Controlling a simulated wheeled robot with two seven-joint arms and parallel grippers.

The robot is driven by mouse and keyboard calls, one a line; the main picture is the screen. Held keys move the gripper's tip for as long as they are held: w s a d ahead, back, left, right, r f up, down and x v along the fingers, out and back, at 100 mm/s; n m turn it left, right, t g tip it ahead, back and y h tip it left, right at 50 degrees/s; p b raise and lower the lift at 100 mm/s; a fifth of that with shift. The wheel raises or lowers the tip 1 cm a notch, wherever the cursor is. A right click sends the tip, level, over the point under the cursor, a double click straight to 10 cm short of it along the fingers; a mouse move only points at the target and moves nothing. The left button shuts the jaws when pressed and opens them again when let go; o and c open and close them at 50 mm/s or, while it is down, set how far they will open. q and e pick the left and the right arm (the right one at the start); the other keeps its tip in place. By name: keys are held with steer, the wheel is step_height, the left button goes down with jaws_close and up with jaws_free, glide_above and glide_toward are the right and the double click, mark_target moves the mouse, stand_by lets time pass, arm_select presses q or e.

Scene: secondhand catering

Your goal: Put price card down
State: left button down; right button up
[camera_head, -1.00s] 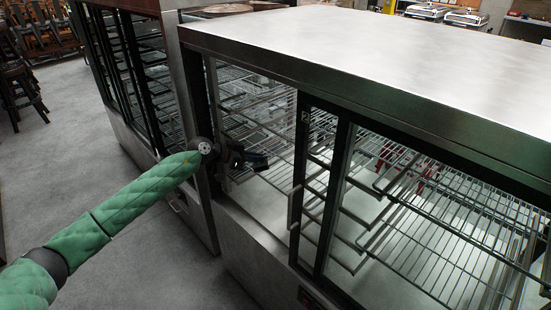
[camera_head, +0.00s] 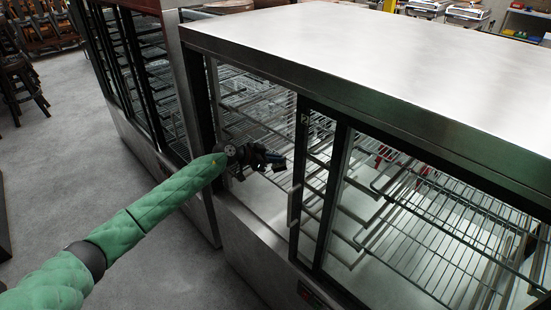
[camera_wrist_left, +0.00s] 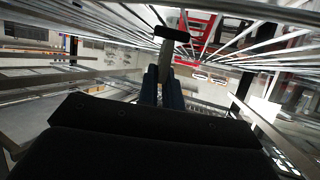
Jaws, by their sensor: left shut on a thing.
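My left gripper (camera_head: 272,160) reaches to the open left section of the steel display cabinet (camera_head: 262,234), among the wire shelves. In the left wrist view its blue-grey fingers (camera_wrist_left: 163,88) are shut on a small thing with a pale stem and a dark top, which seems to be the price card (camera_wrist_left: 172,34). The card points away from my wrist and appears clear of the wires around it. In the head view I cannot make out the card. My right gripper is not in view.
Wire shelves (camera_head: 440,236) fill the cabinet, with wires close around the gripper. The dark-framed sliding door (camera_head: 325,190) and its handle (camera_head: 294,205) stand just right of my arm. A second cabinet (camera_head: 128,105) stands on the left. The steel top (camera_head: 380,60) is bare.

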arm_select(q)
steer(key=shift+f, duration=0.1)
steer(key=c, duration=1.6)
jaws_free()
steer(key=shift+o, duration=0.2)
